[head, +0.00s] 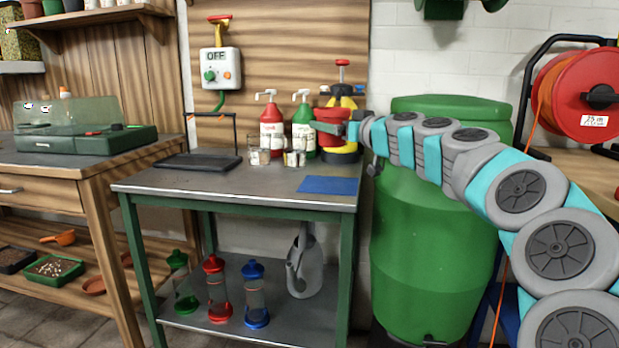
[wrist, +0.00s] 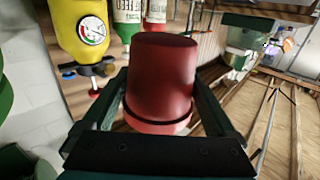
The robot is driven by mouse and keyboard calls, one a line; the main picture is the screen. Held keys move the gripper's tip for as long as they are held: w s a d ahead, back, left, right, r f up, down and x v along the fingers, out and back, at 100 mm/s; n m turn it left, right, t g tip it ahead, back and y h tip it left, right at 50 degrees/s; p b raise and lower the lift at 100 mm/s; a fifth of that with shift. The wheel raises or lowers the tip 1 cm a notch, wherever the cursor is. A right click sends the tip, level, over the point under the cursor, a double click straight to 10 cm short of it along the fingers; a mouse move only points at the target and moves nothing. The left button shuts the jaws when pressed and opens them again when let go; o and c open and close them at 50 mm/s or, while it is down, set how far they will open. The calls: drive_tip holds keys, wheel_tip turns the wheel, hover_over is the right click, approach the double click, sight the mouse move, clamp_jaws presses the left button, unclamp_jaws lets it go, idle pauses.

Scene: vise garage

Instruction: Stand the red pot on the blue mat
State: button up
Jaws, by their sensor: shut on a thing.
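The red pot (head: 327,117) is held in my gripper (head: 343,130) above the back of the metal table, in front of the yellow sprayer. In the wrist view the red pot (wrist: 162,80) fills the space between the two dark fingers of my gripper (wrist: 160,100), which is shut on it. The wrist picture is turned over, with the sprayer upside down, and the pot looks upright, rim up. The blue mat (head: 328,185) lies flat and bare at the table's front right, below the pot. I cannot make out the mat in the wrist view.
A red bottle (head: 271,130), a green bottle (head: 303,128), glass jars (head: 258,155) and the yellow sprayer (head: 350,150) stand along the table's back. A black tray (head: 200,161) is at the left. A green barrel (head: 430,240) stands right of the table. The table's front middle is clear.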

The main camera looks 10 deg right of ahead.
sight(330, 145)
drive_tip(key=f, duration=0.5)
drive_tip(key=shift+w+a+f+b, duration=0.1)
drive_tip(key=shift+w+a+b, duration=0.2)
drive_tip(key=shift+w, duration=0.1)
drive_tip(key=shift+d+f, duration=0.1)
drive_tip(key=shift+f, duration=2.25)
drive_tip(key=shift+f+b, duration=0.15)
drive_tip(key=shift+b, duration=0.3)
drive_tip(key=o, duration=1.2)
drive_tip(key=shift+r+p, duration=0.25)
drive_tip(key=shift+p, duration=0.1)
drive_tip(key=b+v, duration=0.1)
drive_tip(key=v, duration=1.1)
drive_tip(key=shift+f, duration=0.15)
